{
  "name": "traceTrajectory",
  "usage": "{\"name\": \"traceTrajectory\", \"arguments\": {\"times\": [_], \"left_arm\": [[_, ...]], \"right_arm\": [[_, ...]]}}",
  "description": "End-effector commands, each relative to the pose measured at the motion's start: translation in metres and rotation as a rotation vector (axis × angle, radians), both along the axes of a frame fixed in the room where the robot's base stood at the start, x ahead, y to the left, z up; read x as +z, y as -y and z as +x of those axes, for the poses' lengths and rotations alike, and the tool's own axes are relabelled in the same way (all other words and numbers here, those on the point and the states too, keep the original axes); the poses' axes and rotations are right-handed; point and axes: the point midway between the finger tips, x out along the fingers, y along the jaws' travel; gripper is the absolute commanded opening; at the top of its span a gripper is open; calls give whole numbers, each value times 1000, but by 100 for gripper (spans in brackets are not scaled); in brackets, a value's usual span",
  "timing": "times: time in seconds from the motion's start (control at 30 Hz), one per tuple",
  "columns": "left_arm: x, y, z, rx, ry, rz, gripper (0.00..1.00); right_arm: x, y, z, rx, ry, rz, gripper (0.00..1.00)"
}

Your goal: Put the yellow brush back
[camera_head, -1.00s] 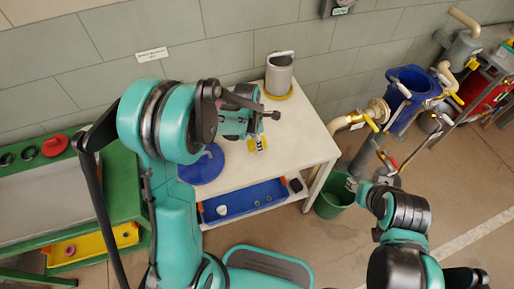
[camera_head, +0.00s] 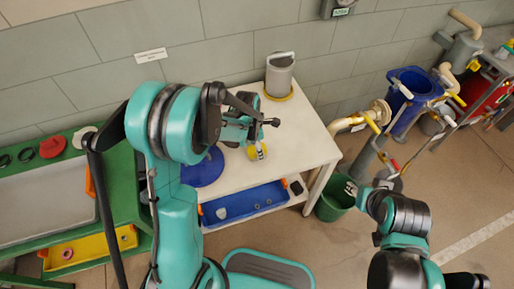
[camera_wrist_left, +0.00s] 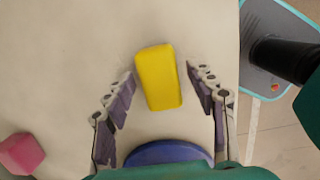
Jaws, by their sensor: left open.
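The yellow brush (camera_head: 258,153) is on the white table (camera_head: 312,150), mostly hidden by my left gripper (camera_head: 254,142) in the head view. In the left wrist view it is a plain yellow block (camera_wrist_left: 158,77), slightly tilted. My left gripper (camera_wrist_left: 167,88) is open there, with one finger on each side of the block and gaps between. No bristles can be made out. My right gripper (camera_head: 351,187) is small in the head view, over the green bucket (camera_head: 331,207); its jaw state is unclear.
A blue round item (camera_head: 203,168) and a grey canister (camera_head: 280,75) on a yellow base are on the table. A pink block (camera_wrist_left: 22,153) shows in the wrist view. A blue tray (camera_head: 243,203) sits on the lower shelf. A green bench (camera_head: 120,185) stands left.

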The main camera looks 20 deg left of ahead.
Motion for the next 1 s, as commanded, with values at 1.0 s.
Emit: {"name": "traceTrajectory", "arguments": {"times": [1.0], "left_arm": [[181,-17,-60,-635,220,133,56]], "right_arm": [[45,0,0,0,0,0,40]]}}
